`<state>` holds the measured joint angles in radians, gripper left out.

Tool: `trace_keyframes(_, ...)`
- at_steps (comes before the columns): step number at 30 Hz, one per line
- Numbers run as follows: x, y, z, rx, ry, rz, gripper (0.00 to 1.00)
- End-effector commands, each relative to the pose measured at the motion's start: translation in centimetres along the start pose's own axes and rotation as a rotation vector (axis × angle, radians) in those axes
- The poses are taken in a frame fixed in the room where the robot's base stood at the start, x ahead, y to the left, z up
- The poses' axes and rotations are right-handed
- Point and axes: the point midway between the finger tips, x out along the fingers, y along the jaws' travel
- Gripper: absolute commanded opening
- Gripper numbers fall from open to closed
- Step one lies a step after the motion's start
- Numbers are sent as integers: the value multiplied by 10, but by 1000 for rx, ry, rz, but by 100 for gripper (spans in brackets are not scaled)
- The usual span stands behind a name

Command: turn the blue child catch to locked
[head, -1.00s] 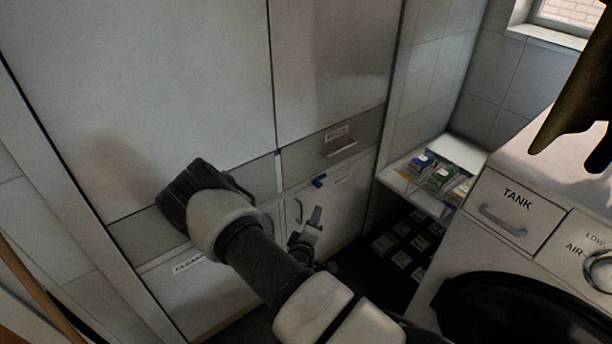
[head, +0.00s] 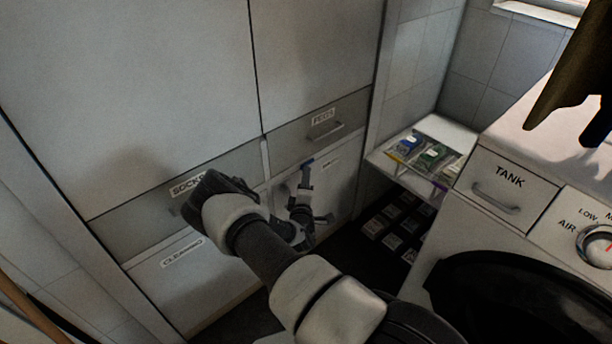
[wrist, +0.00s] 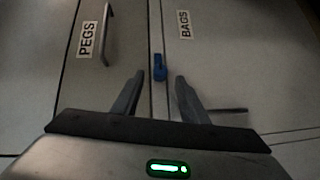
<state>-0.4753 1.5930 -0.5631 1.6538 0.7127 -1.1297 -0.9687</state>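The blue child catch (wrist: 160,67) shows in the wrist view beside the seam between the PEGS drawer (wrist: 118,30) and the BAGS front (wrist: 230,50). Its longer side runs along the seam. My gripper (wrist: 160,78) is open, with one finger on each side of the catch's line. The catch sits at or just beyond the fingertips; I cannot tell whether they touch it.
The PEGS drawer handle (head: 326,129) is just above. A dark bar handle (wrist: 228,110) lies right of my fingers in the wrist view. A shelf with packets (head: 440,125) and the TANK machine (head: 508,178) stand to the right.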

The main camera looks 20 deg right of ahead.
Motion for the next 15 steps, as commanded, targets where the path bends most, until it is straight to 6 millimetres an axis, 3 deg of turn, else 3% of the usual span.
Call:
trace_keyframes(6, 34, -2, 1, 0, -1, 0, 40)
trace_keyframes(15, 46, 0, 0, -1, 0, -1, 40)
